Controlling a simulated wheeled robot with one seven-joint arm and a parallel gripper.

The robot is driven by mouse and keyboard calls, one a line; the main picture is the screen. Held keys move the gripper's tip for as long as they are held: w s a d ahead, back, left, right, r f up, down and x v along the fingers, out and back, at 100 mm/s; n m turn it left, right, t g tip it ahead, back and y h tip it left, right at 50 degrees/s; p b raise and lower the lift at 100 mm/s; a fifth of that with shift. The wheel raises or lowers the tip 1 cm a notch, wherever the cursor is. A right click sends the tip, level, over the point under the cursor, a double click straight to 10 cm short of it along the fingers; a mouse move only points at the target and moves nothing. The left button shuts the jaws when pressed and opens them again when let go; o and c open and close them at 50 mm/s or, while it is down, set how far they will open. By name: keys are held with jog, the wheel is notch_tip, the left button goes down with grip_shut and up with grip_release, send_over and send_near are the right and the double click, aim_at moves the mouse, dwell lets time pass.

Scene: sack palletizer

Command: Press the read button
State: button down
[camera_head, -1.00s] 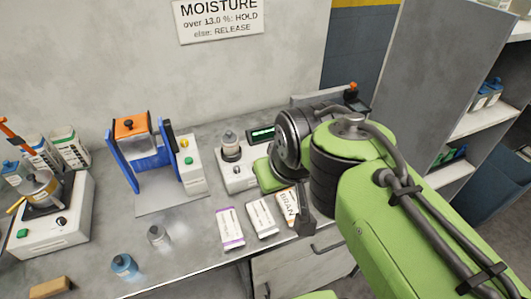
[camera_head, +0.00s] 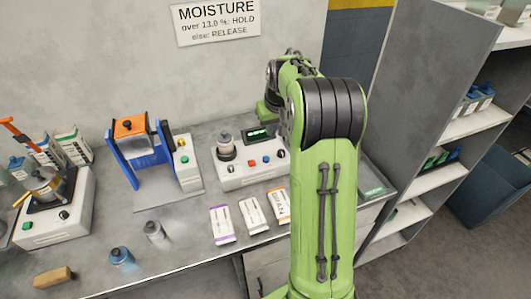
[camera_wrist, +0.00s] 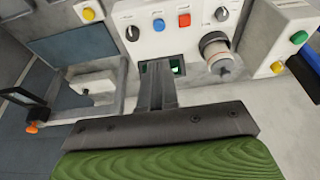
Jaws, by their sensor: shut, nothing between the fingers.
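The white moisture meter (camera_head: 238,178) stands on the bench with a lit green display (camera_head: 258,134). Its front holds a red button (camera_head: 252,162), a blue button (camera_head: 266,160) and dark knobs; no lettering on the buttons is readable. In the wrist view the meter appears inverted, with the blue button (camera_wrist: 158,25) and red button (camera_wrist: 184,20) beyond my fingertips. My gripper (camera_wrist: 157,66) is shut and empty, and its fingers partly cover the display (camera_wrist: 177,66). It appears above the meter's back part, apart from both buttons. In the head view my fingers are not clearly seen.
A capped jar (camera_head: 226,146) stands on the meter's left part. A blue-framed device (camera_head: 137,150) is left of it. Several packets, including a purple-edged one (camera_head: 221,224), lie in front. A grey shelf unit (camera_head: 395,120) stands at right.

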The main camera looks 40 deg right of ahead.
aim_at(266, 158)
jog(key=x, duration=0.8)
jog(key=b+x, duration=0.1)
jog(key=x, duration=0.4)
jog(key=shift+s+f, duration=0.1)
jog(key=shift+s, duration=0.25)
jog(key=shift+f, duration=0.45)
